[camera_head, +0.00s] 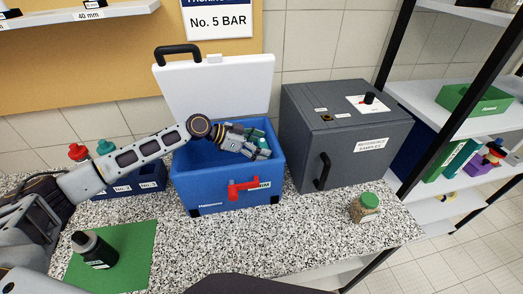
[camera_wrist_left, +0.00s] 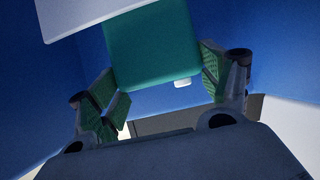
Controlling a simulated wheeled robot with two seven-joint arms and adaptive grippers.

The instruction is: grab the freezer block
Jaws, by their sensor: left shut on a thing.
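The freezer block is teal-green with a small white cap; it shows in the left wrist view (camera_wrist_left: 150,45) between the green-padded fingers. In the head view, my left gripper (camera_head: 257,146) reaches into the open blue cool box (camera_head: 205,190), and a little of the teal block (camera_head: 264,143) shows at its fingertips. The left gripper is shut on the block, which is inside or just at the mouth of the box. The gripper and box walls hide most of the block in the head view. My right gripper is not in view.
The cool box's white lid (camera_head: 220,85) stands open behind it. A grey cabinet (camera_head: 330,150) stands close on the right. A jar with a green lid (camera_head: 367,205) is at the front right. A black bottle (camera_head: 93,250) stands on a green mat (camera_head: 135,260). A blue rack (camera_head: 145,180) is left of the box.

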